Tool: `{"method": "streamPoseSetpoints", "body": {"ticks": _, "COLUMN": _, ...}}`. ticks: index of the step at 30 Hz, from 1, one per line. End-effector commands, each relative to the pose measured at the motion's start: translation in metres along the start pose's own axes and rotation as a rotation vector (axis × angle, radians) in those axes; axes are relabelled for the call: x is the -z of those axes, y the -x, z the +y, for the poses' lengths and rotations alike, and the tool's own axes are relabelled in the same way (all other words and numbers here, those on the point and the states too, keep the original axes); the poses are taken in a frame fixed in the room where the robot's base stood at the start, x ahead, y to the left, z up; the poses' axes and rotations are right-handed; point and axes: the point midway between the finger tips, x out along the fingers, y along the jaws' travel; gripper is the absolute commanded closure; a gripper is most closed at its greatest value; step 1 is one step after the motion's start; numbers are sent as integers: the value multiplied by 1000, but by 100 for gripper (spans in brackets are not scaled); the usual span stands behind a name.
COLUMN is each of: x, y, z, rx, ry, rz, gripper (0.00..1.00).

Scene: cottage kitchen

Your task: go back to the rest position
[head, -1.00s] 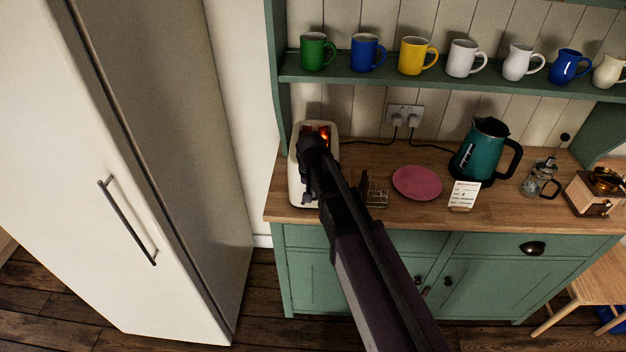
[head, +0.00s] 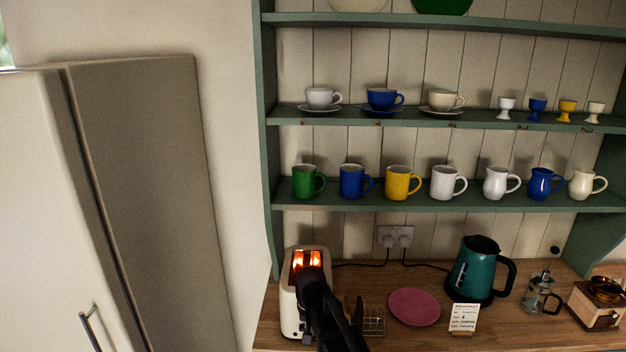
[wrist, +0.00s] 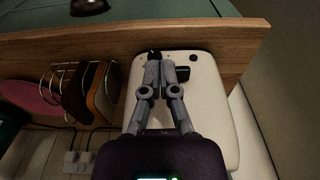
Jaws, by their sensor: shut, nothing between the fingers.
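My gripper (head: 310,279) is shut and empty. In the head view it appears in front of the cream toaster (head: 289,318), covering part of its top and front. The toaster's two slots (head: 307,259) glow orange. In the wrist view my closed fingers (wrist: 160,68) lie over the toaster's pale end (wrist: 215,125), beside a dark lever (wrist: 182,74). I cannot tell whether they touch it.
A wire toast rack (head: 374,321) with brown slices stands right of the toaster. Beyond are a pink plate (head: 414,307), a card (head: 464,317) and a teal kettle (head: 474,272). Mugs line the shelf (head: 420,203) above. A fridge (head: 150,190) stands at left.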

Motion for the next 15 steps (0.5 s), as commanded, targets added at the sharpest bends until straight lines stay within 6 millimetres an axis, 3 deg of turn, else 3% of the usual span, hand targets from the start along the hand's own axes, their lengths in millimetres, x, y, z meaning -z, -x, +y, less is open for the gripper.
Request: {"method": "streamPoseSetpoints", "body": {"ticks": 15, "x": -71, "y": 5, "z": 142, "rx": -4, "ry": 10, "rz": -69, "gripper": 100}}
